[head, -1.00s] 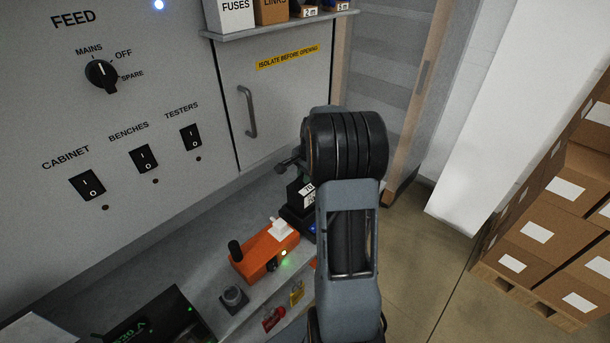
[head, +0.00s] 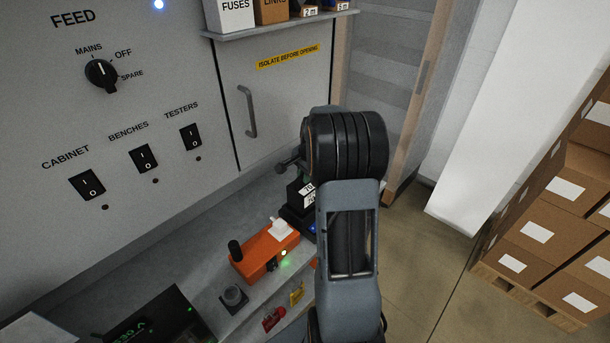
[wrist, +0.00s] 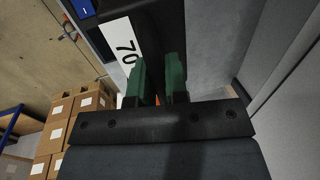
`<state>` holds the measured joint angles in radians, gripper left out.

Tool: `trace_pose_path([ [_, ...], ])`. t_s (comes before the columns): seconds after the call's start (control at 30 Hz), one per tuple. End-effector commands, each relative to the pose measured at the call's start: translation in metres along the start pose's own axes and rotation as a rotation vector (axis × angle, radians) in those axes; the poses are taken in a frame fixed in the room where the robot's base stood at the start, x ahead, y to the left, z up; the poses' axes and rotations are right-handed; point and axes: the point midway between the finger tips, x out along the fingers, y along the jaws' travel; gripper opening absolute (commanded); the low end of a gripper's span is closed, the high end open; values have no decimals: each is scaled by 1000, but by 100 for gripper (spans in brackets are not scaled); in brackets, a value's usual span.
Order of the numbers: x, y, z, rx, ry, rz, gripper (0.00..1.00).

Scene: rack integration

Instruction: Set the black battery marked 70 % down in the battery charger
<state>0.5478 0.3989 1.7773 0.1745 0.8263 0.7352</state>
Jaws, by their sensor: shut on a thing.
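My gripper (wrist: 160,80) has green fingers shut on the battery; in the head view the fingers are mostly hidden by my wrist. The black battery charger (head: 293,222), with a small blue light, is directly below the battery. I cannot tell whether the battery is fully seated in it.
An orange device (head: 262,252) with a white plug and black knob sits just left of the charger. The grey cabinet door (head: 275,110) rises close behind. Stacked cartons (head: 550,235) stand at right.

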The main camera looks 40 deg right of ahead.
Motion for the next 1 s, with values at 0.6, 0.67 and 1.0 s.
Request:
trace_pose_path([
  [0.6, 4, 0, -1, 0, 4, -5, 0],
  [0.67, 5, 0, -1, 0, 4, -5, 0],
  [1.0, 12, 1, -1, 0, 4, -5, 0],
])
